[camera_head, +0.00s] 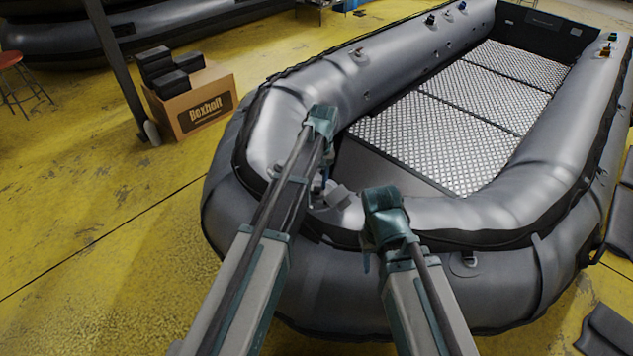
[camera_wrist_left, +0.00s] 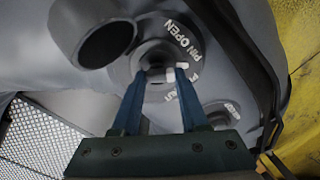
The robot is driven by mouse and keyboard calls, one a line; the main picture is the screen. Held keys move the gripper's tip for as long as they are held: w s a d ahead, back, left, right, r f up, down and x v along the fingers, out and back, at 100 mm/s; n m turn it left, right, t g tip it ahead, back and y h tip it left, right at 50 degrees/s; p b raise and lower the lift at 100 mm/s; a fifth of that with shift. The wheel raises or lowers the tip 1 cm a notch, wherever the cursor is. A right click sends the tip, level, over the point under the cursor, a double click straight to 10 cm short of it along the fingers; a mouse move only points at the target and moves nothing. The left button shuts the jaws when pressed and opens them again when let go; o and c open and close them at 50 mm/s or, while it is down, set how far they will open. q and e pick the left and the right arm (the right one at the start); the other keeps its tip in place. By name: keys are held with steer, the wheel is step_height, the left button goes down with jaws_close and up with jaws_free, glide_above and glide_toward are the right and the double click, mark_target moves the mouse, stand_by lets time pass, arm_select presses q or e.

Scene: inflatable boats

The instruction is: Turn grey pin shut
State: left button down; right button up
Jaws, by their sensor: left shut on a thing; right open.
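The grey pin (camera_wrist_left: 157,76) sits in the middle of a round valve (camera_wrist_left: 148,58) on the grey boat (camera_head: 305,100). Lettering reading "PIN OPEN" and partly covered "SHUT" lettering are printed beside it. My left gripper (camera_wrist_left: 161,76) is shut on the pin, with one blue finger on each side of it. In the head view my left gripper (camera_head: 324,180) reaches down at the bow, and its arm hides most of the valve. My right gripper (camera_head: 366,262) is open and empty, to the right, in front of the bow tube.
A grey open-ended cylinder (camera_wrist_left: 105,43) stands close beside the valve. Another round fitting (camera_wrist_left: 222,113) is on its other side. A cardboard box (camera_head: 205,108) with black items stands on the yellow floor at left. Dark pads (camera_head: 608,330) lie at right.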

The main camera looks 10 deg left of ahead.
arm_select(q)
steer(key=m, duration=0.5)
steer(key=shift+w+m, duration=0.1)
steer(key=shift+m, duration=2.4)
steer(key=shift+c, duration=2.1)
jaws_free()
steer(key=shift+w+r, duration=0.1)
step_height(320, 180, up, 13)
steer(key=w+p, duration=0.1)
steer(key=p, duration=1.2)
steer(key=shift+d+r+p, duration=0.2)
steer(key=shift+d+p, duration=0.15)
steer(key=shift+d, duration=0.1)
